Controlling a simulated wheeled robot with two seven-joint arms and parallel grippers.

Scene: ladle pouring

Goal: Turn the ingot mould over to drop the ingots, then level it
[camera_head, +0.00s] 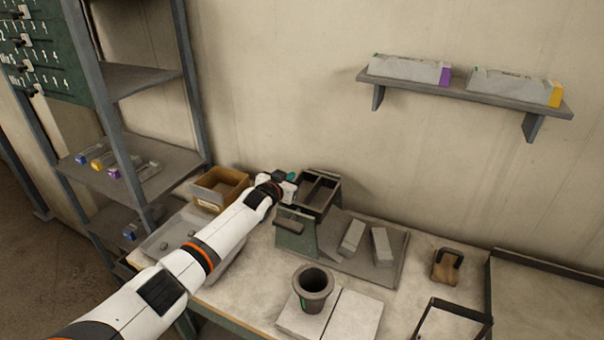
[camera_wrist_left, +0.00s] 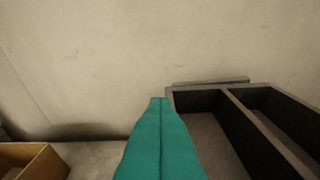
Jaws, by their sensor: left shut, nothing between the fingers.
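The dark ingot mould (camera_head: 315,190) sits at the back of the table in a green stand (camera_head: 297,238). Its two long compartments face up and look empty; it also shows in the left wrist view (camera_wrist_left: 223,118). Two grey ingots, one (camera_head: 352,237) and another (camera_head: 383,246), lie on the dark tray (camera_head: 345,260) to the right of the stand. My left gripper (camera_head: 291,176) is at the mould's left rear side. Its teal fingers (camera_wrist_left: 158,103) are shut together and empty, close beside the mould's rim; contact cannot be told. My right gripper is not in view.
A cardboard box (camera_head: 220,187) stands left of the mould, partly behind my left arm. A dark crucible (camera_head: 313,287) stands on pale slabs in front. A brown wooden-looking object (camera_head: 446,266) lies at right. A wall shelf (camera_head: 470,92) hangs above. A grey tray (camera_head: 160,243) lies left.

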